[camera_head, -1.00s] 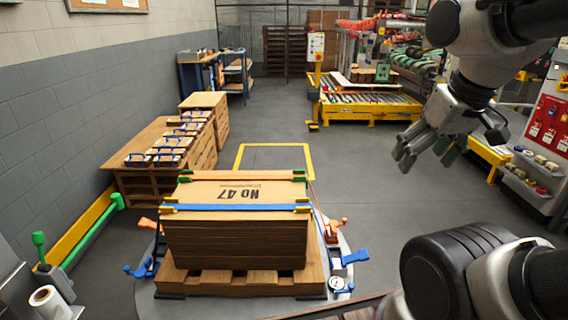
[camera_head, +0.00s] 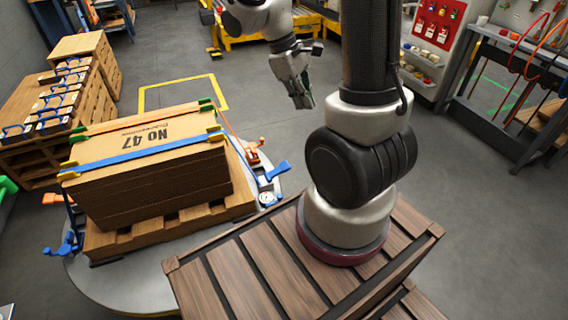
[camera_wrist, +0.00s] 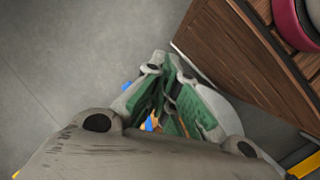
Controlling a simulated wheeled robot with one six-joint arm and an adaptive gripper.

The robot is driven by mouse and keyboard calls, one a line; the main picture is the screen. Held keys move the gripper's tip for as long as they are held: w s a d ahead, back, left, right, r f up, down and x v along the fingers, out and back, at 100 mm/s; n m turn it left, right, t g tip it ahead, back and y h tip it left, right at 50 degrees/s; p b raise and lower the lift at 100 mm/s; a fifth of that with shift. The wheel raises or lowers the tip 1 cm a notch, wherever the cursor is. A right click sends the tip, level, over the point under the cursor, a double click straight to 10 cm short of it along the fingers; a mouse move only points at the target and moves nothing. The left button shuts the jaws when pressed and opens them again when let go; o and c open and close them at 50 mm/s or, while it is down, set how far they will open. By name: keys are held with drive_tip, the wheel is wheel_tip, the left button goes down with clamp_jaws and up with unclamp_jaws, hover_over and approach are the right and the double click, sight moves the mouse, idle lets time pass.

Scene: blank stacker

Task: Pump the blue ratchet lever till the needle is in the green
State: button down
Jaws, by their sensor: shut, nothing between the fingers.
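The blue ratchet lever (camera_head: 276,171) sticks up at the right side of the strapped stack, at the end of the blue strap (camera_head: 140,154). A small round white gauge (camera_head: 265,198) sits just below it; its needle is too small to read. My gripper (camera_head: 303,104) hangs in the air with its fingers pointing down, beyond the lever and a little to its right, apart from it. In the wrist view my gripper (camera_wrist: 167,112) has its green-padded fingers shut and empty. Small blue patches show around the fingers there, but I cannot tell which part they are.
The cardboard stack (camera_head: 150,180) marked No 47 sits on a pallet (camera_head: 105,240) on a round grey plate (camera_head: 120,290). An orange ratchet (camera_head: 252,151) stands behind the blue lever. A slatted wooden platform (camera_head: 240,272) under my arm lies nearby.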

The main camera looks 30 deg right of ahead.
drive_tip(key=w+d+f+n+g+h, duration=0.1)
drive_tip(key=w+f+n, duration=0.1)
drive_tip(key=f+n, duration=0.15)
drive_tip(key=w+d+f+n+h, duration=0.1)
drive_tip(key=w+f+n, duration=0.15)
drive_tip(key=f, duration=0.25)
drive_tip(key=n+t, duration=0.2)
drive_tip(key=n, duration=1.3)
hover_over(287, 166)
drive_tip(key=s+a, duration=0.3)
drive_tip(key=a, duration=0.2)
wheel_tip(287, 166, down, 15)
drive_tip(key=w+n, duration=0.1)
drive_tip(key=n, duration=0.1)
drive_tip(key=w+a+n, duration=0.1)
drive_tip(key=w+n, duration=0.1)
drive_tip(key=n, duration=0.1)
drive_tip(key=w+a+n+t, duration=0.1)
drive_tip(key=n, duration=0.1)
drive_tip(key=shift+w+f+n, duration=0.15)
drive_tip(key=shift+f+n, duration=0.15)
drive_tip(key=shift+f, duration=0.05)
drive_tip(key=x, duration=1.4)
drive_tip(key=shift+a+f, duration=0.15)
drive_tip(key=shift+w, duration=0.1)
